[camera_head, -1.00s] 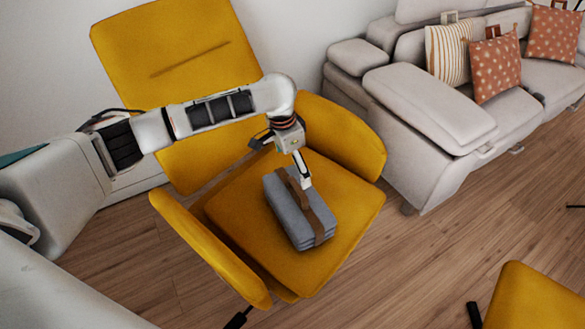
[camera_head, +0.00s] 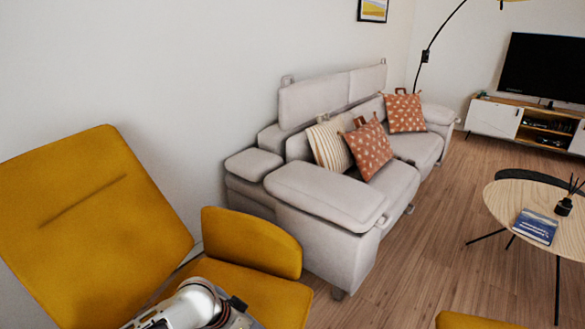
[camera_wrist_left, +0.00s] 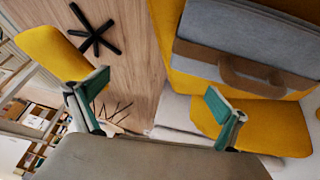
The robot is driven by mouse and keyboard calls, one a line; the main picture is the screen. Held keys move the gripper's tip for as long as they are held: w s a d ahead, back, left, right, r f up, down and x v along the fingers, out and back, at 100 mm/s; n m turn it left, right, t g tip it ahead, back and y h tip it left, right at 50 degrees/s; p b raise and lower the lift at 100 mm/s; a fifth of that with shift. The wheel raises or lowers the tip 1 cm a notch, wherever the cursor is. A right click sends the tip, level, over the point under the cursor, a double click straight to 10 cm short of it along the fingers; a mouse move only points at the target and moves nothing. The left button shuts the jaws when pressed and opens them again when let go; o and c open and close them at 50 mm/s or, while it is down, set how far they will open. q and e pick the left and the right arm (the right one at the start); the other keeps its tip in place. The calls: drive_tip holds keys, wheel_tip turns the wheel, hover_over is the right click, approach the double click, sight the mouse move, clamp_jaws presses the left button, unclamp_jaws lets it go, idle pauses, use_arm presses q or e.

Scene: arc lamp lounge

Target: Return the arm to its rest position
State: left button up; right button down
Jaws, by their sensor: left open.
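My left arm (camera_head: 185,306) enters at the bottom edge of the head view, over the yellow armchair (camera_head: 95,225). Its gripper is mostly cut off there. In the left wrist view my left gripper (camera_wrist_left: 155,105) is open and empty, its two teal-padded fingers wide apart. A grey folded bundle (camera_wrist_left: 250,38) with a brown strap (camera_wrist_left: 238,72) lies on the yellow chair at the upper right of that view, apart from the fingers. I cannot make out the bundle clearly in the head view. My right gripper is not in view.
A light grey sofa (camera_head: 318,200) with several cushions stands right of the armchair. A round wooden table (camera_head: 510,200) carries a blue book (camera_head: 536,226) and a reed diffuser (camera_head: 564,205). Wooden floor (camera_head: 400,270) is clear between them. A TV (camera_head: 545,68) stands on the far cabinet (camera_head: 494,117).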

use_arm(q)
drive_tip(key=s+d+f+n+t+h+p, duration=0.1)
drive_tip(key=s+d+n+t+p, duration=0.2)
drive_tip(key=s, duration=0.7)
drive_tip(key=s+a+t+y+p, duration=0.1)
drive_tip(key=s+a, duration=0.3)
drive_tip(key=s+a+t+y, duration=0.1)
drive_tip(key=s+a+t, duration=0.1)
drive_tip(key=s+a, duration=0.3)
drive_tip(key=s+a+n+t+y+p, duration=0.1)
drive_tip(key=s+a, duration=0.3)
drive_tip(key=s, duration=0.1)
drive_tip(key=shift+a+r+p, duration=0.15)
drive_tip(key=shift+r+p, duration=0.1)
drive_tip(key=shift+p, duration=0.1)
drive_tip(key=shift+s+a, duration=0.1)
drive_tip(key=shift+a, duration=0.05)
drive_tip(key=shift+c, duration=0.4)
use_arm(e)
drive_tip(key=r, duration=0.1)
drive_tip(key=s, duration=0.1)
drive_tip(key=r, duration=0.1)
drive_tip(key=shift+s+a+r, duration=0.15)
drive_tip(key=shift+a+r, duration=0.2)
